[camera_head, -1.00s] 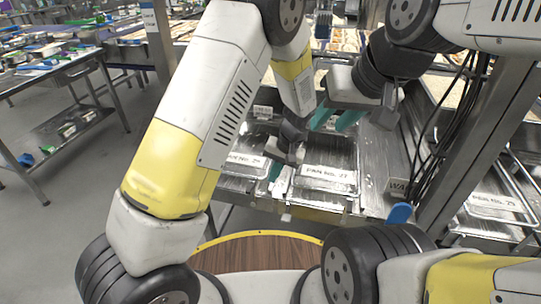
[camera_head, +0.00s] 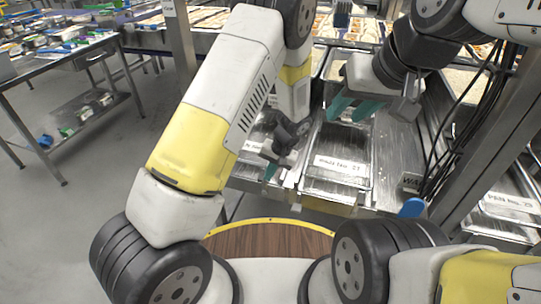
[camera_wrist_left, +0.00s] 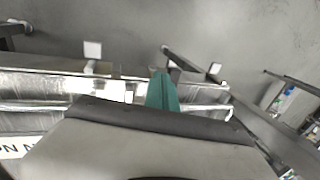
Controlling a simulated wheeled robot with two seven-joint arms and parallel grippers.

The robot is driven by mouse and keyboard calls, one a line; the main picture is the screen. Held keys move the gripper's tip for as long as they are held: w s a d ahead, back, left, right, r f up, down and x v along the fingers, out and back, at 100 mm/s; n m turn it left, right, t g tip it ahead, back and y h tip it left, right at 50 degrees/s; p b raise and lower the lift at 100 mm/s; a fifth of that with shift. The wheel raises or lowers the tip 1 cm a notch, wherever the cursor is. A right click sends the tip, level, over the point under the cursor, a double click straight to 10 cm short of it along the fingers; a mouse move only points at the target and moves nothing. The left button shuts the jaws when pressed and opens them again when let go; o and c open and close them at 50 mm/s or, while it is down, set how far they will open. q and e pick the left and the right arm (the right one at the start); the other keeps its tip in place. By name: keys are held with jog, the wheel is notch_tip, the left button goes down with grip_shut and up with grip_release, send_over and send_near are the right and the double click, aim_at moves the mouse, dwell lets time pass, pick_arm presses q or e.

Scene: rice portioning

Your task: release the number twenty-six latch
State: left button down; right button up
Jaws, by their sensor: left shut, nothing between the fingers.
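My left gripper (camera_head: 270,172) is shut and empty, pointing down at the front of the pan rack, left of the pan labelled 27 (camera_head: 345,182). Its teal fingers show together in the left wrist view (camera_wrist_left: 161,92), over the rack's metal front edge (camera_wrist_left: 60,82). The label left of pan 27 is mostly hidden by my left gripper. My right gripper (camera_head: 352,110) is open and empty above pan 27.
A pan labelled 29 (camera_head: 508,203) lies at the right, beyond a steel post (camera_head: 485,145) and hanging black cables. A blue-handled item (camera_head: 412,207) is near the front right. A steel table (camera_head: 60,65) stands at the left, with open floor between.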

pick_arm(q)
jog(key=shift+a, duration=0.15)
jog(key=shift+w+a+r+g+h, duration=0.1)
jog(key=shift+w+a+g+h, duration=0.1)
jog(key=shift+a+h, duration=0.3)
jog(key=shift+w+a+r+g+h, duration=0.1)
jog(key=shift+w+a+h, duration=0.15)
jog(key=shift+a, duration=0.35)
jog(key=w+a+f+g+h, duration=0.3)
jog(key=w+a+f+h, duration=0.1)
jog(key=a+f+h, duration=0.7)
jog(key=shift+w+a+f+g+h, duration=0.15)
jog(key=shift+a+f+g+h, duration=0.3)
jog(key=shift+a, duration=1)
jog(key=shift+f, duration=0.2)
